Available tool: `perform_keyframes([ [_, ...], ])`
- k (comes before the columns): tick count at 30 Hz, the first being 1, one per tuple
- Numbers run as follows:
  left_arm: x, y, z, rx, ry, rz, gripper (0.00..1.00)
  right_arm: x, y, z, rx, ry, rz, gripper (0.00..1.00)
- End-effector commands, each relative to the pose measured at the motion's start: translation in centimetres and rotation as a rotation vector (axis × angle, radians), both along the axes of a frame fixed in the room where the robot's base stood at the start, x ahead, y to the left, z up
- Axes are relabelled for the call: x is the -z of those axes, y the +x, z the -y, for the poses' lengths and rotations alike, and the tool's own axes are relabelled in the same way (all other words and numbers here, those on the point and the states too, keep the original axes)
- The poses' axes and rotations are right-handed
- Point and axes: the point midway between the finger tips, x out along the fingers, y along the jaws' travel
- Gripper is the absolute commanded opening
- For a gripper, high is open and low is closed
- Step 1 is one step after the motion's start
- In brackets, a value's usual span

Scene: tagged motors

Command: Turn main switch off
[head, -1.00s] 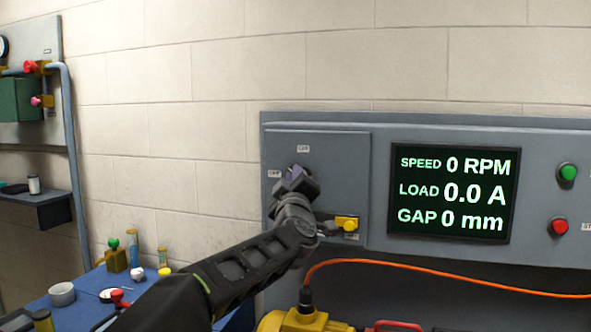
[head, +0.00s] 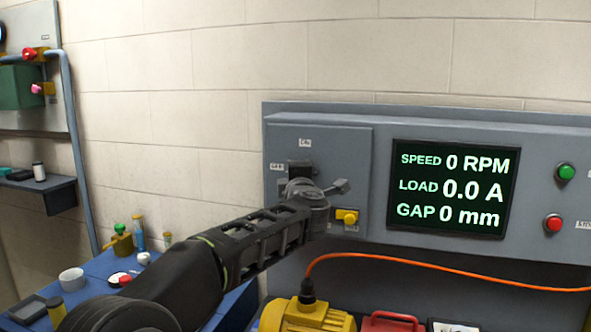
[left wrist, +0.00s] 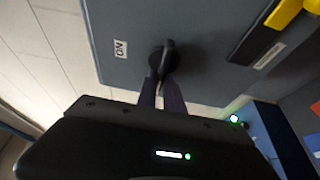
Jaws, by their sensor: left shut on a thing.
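The main switch is a black rotary handle (left wrist: 167,58) on the grey panel, seen in the left wrist view. An ON label (left wrist: 121,48) is beside it there; in the head view this label (head: 304,143) is above the switch and the OFF label (head: 277,167) is to its left. My left gripper (left wrist: 162,86) is shut on the switch handle. In the head view the left gripper (head: 299,170) and wrist cover most of the switch, so its exact angle is hard to tell. My right gripper is not in view.
A yellow part (head: 346,216) sits on the panel just below right of the switch. The display (head: 452,191) reads 0 RPM, 0.0 A and 0 mm. Green (head: 566,172) and red (head: 553,224) buttons are further right. An orange cable (head: 440,271) runs below to the yellow motor (head: 305,318).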

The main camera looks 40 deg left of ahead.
Motion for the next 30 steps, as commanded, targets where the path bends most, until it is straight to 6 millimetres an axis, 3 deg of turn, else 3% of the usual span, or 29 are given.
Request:
perform_keyframes([
  [14, 0.08, -0.04, -0.07, -0.001, -0.020, 0.007, 0.00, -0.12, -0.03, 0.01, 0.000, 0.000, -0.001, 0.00],
  [15, 0.08, -0.04, -0.07, -0.001, -0.020, 0.007, 0.14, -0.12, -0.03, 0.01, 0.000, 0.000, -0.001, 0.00],
  [22, 0.06, -0.01, -0.04, -0.001, -0.018, 0.007, 0.33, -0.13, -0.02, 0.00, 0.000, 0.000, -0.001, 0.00],
  [30, 0.05, -0.06, 0.04, 0.000, -0.017, 0.006, 0.33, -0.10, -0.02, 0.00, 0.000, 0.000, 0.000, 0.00],
])
